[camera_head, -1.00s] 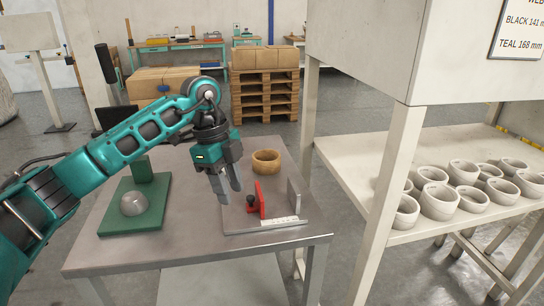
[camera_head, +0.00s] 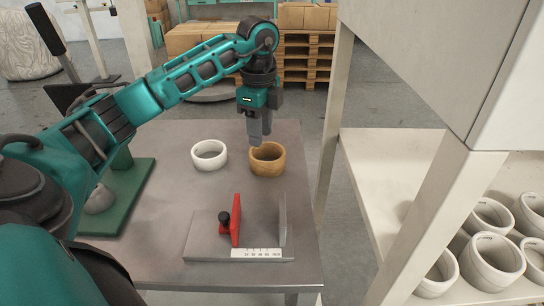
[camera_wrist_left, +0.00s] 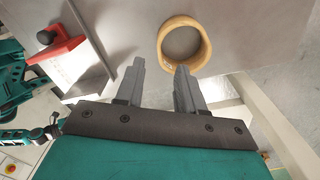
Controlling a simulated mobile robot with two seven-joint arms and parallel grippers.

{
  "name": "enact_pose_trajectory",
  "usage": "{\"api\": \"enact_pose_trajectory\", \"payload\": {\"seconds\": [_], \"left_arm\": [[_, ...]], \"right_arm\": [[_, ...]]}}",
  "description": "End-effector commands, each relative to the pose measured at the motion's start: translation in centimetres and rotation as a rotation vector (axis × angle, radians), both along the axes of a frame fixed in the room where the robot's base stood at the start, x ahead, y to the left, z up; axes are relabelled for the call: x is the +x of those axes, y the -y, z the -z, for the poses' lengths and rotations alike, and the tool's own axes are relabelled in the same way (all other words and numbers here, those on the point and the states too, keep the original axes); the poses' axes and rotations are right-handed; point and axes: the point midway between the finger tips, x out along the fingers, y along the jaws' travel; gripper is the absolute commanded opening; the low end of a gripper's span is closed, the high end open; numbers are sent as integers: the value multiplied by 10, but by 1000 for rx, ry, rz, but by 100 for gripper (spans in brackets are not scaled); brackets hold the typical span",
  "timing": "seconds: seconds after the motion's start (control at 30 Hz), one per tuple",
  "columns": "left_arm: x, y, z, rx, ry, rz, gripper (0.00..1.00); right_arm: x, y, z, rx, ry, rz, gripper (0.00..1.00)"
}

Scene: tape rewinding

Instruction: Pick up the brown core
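The brown core (camera_head: 267,160) is a wood-coloured ring lying flat on the grey table, right of a white core (camera_head: 209,155). My left gripper (camera_head: 259,138) hangs just above the brown core in the head view, pointing down. In the left wrist view the two fingers (camera_wrist_left: 160,80) are apart with nothing between them. The brown core (camera_wrist_left: 163,50) shows there beyond the fingertips, nearer the right finger. I cannot tell the exact height of the fingertips above it. My right gripper is not in view.
A measuring fixture with a red stop (camera_head: 236,220) and an upright grey plate (camera_head: 282,219) stands at the table's front. A green stand (camera_head: 125,205) is on the left. A shelf (camera_head: 375,160) with several white cores stands right, its post near the table.

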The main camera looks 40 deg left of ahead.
Motion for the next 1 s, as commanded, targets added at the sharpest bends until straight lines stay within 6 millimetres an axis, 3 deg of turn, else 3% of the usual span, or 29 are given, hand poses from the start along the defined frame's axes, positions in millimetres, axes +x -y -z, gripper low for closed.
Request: {"api": "enact_pose_trajectory", "payload": {"seconds": [0.1, 0.43, 0.7, 1.0], "left_arm": [[-1, 0, 26, 1, -5, 1, 38], [-2, 0, 57, -1, -3, 1, 38], [-4, -1, 95, -1, -2, 1, 38], [-4, -2, 100, -1, 0, 1, 38]], "right_arm": [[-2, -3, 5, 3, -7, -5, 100], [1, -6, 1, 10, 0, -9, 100], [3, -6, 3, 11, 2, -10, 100], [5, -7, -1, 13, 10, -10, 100]]}}
